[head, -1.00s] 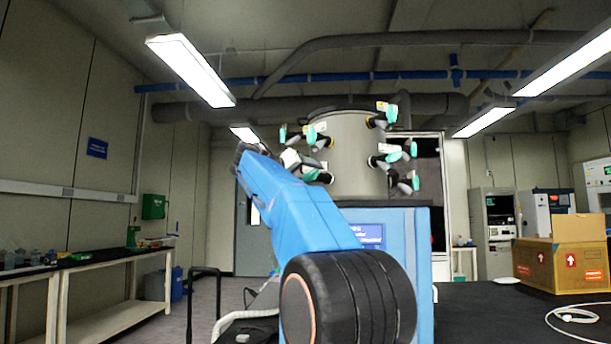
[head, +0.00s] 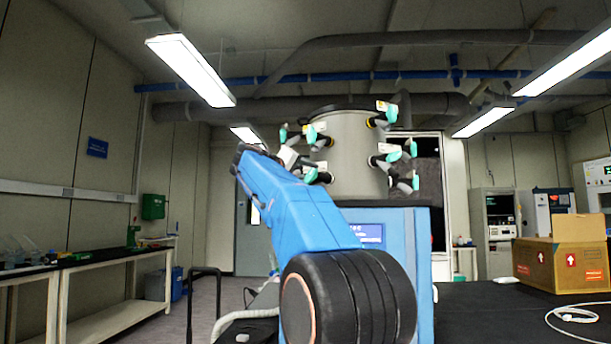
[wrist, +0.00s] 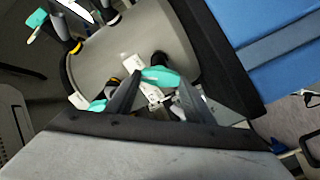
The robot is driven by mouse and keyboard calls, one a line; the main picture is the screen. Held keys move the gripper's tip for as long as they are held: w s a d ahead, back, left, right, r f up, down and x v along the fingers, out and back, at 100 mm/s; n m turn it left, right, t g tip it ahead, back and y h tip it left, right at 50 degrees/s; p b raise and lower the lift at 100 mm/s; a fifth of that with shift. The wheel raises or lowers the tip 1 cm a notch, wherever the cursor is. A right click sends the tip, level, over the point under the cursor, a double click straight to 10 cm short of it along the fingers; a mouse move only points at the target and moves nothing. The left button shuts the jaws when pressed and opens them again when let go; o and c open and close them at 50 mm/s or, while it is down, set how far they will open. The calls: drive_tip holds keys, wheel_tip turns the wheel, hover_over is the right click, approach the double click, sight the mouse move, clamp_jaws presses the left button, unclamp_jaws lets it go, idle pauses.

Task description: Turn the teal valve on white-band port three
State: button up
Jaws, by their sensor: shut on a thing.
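My gripper (wrist: 160,88) is shut on a teal valve (wrist: 162,77) in the wrist view, with a dark finger at either side of its handle. A white tag sits close by the valve. In the head view, my blue arm reaches to the left side of the grey drum (head: 357,150), and my gripper (head: 291,158) is small there. A teal valve (head: 311,175) shows just right of it, at the drum's lower left. Port numbers and band colours are too small to read.
Other teal valves stick out around the drum, at the upper right (head: 391,113) and lower right (head: 391,155). Another teal valve (wrist: 97,105) lies close left of my gripper in the wrist view. A cardboard box (head: 560,262) stands on the black bench at right.

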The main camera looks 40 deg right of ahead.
drive_tip(key=n, duration=0.3)
drive_tip(key=shift+f+n, duration=0.1)
drive_tip(key=shift+n, duration=2.1)
drive_tip(key=o, duration=1)
drive_tip(key=shift+o, duration=0.2)
drive_tip(key=shift+a, duration=0.1)
drive_tip(key=s+a, duration=0.3)
drive_tip(key=a, duration=1.4)
drive_tip(key=shift+s+f, duration=0.1)
